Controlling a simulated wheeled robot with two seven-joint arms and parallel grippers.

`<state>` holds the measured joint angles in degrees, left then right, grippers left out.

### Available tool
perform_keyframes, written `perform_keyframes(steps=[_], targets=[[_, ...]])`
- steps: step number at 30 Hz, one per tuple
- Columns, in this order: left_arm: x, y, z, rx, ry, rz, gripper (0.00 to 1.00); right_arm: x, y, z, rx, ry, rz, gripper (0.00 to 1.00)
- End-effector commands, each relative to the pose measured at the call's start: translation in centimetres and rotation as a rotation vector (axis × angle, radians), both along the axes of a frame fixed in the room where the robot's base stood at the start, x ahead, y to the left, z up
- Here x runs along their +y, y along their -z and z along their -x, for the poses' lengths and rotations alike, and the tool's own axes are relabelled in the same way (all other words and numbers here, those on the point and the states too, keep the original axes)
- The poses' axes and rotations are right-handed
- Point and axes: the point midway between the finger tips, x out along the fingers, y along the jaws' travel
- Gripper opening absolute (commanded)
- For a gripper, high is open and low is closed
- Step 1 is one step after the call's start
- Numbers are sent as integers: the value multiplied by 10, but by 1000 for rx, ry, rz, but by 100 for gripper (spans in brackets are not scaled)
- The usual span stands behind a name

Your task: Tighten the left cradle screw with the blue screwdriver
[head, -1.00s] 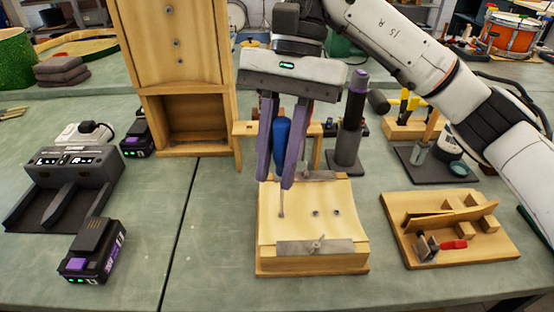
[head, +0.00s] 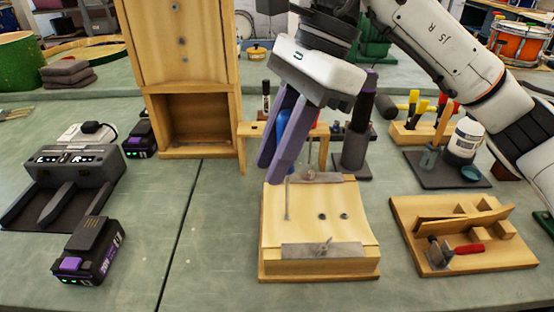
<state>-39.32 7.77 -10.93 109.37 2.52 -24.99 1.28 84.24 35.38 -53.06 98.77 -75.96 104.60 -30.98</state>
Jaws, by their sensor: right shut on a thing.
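My right gripper (head: 273,168) comes down from above, its purple fingers tilted toward the lower left. It is shut on the blue screwdriver, whose blue handle (head: 282,122) shows partly between and behind the fingers. The thin shaft stands nearly upright, its lower end over the left part of the pale wooden cradle (head: 300,228). The fingers hide part of the screwdriver. The left screw under the tip cannot be made out, nor whether the tip is seated. Two small dark screws or holes (head: 332,216) show to its right. My left gripper is out of view.
Metal clamp strips (head: 320,249) cross the cradle's front and back. A wooden tool rack (head: 262,130) stands behind, beside a dark cylindrical tool (head: 358,130). A wooden board (head: 470,255) with small parts is right; a charger (head: 70,170) and battery (head: 88,250) are left. Bench between is clear.

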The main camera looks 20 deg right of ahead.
Motion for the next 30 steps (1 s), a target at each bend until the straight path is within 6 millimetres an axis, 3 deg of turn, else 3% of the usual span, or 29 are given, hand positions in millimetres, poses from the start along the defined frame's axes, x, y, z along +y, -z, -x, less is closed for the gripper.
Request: perform_keyframes(steps=[5, 16, 24, 30], targets=[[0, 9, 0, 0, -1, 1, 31, -1, 6, -3, 6, 156, 10, 0], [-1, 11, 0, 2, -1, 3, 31, -1, 6, -3, 10, 206, 12, 0], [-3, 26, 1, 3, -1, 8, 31, -3, 7, -10, 6, 536, 12, 0], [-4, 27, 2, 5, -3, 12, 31, -3, 6, -12, 8, 611, 12, 0]])
